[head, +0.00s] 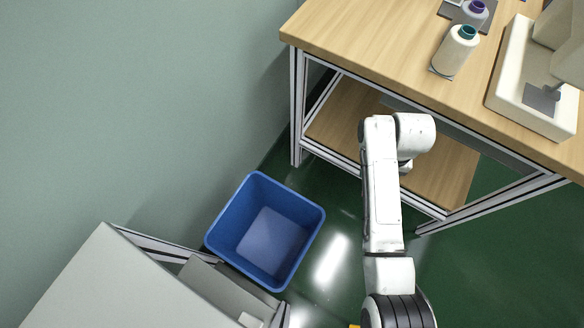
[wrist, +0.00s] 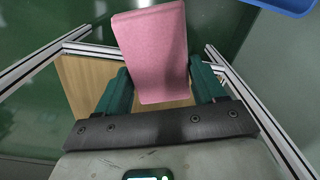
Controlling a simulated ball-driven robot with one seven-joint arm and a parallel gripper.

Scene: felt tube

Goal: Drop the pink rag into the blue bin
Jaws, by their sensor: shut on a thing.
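The pink rag (wrist: 153,50) is held between the two green fingers of my gripper (wrist: 160,88) in the wrist view. The gripper is shut on it, and the rag sticks out beyond the fingertips. The blue bin (head: 216,238) stands on the floor left of my arm in the head view and looks empty inside. A corner of its blue rim shows at the top right of the wrist view (wrist: 290,5), apart from the rag. In the head view my gripper and the rag do not show.
A wooden-topped table (head: 345,38) with a lower shelf (head: 335,112) stands behind my arm. It bears thread spools (head: 455,52) and a white sewing machine (head: 520,80). A grey cabinet (head: 110,285) stands at the lower left, close to the bin. Green floor (head: 335,205) lies between bin and arm.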

